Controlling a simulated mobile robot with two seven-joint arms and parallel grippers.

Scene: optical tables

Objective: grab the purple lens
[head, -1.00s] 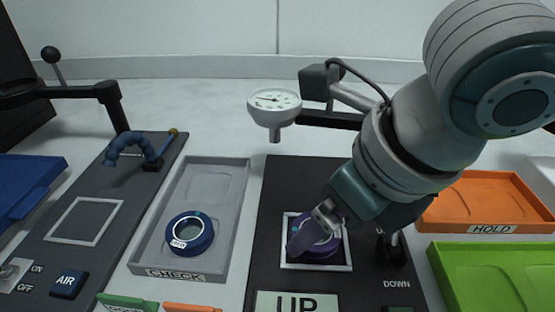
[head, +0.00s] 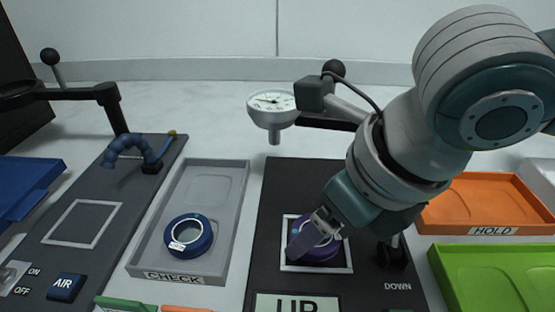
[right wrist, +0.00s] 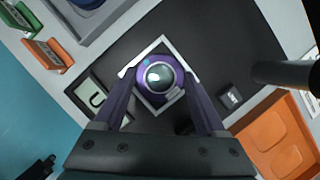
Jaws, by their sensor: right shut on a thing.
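The purple lens (head: 318,247) is a round purple ring lying inside the white square outline on the black plate, below the dial gauge. In the right wrist view the lens (right wrist: 160,76) shows a shiny glass centre, and the fingers lie on either side of it. My right gripper (head: 312,240) reaches down from the right and is shut on the lens; it also shows in the right wrist view (right wrist: 163,92). Part of the lens is hidden by the gripper in the head view. My left gripper is not in view.
A grey CHECK tray (head: 216,172) holds a blue ring (head: 188,236) to the left. The dial gauge (head: 272,103) hangs on an arm above the black plate (head: 262,215). An orange HOLD tray (head: 480,196) and a green tray (head: 495,262) stand at right.

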